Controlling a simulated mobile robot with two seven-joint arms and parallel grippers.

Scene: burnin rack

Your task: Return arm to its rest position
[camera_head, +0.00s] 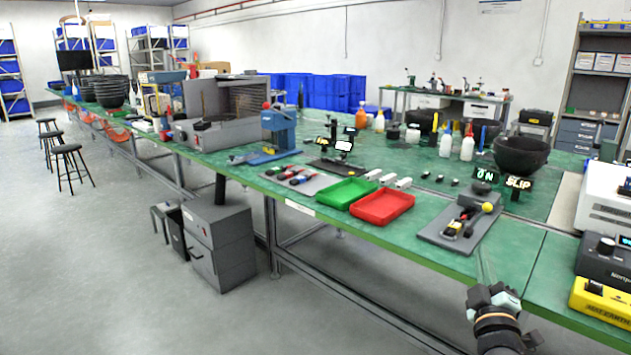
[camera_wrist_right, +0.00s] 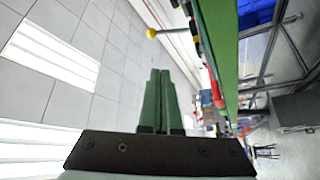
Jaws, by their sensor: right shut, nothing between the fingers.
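My right arm comes in at the bottom right of the head view. Its gripper (camera_head: 487,272) is at the front edge of the green workbench (camera_head: 450,262), below the grey tool mat. Its green fingers show poorly there against the bench. In the right wrist view the two fingers (camera_wrist_right: 164,85) lie side by side, shut with nothing between them. The wrist view is turned sideways, with the ceiling at left and the bench edge (camera_wrist_right: 222,50) at right. My left arm and gripper are not in view.
Near my right gripper are a grey mat (camera_head: 437,232) with tools and a yellow ball (camera_head: 487,207). A red tray (camera_head: 382,207) and a green tray (camera_head: 346,192) stand further left. A yellow-cased instrument (camera_head: 603,302) sits at the right.

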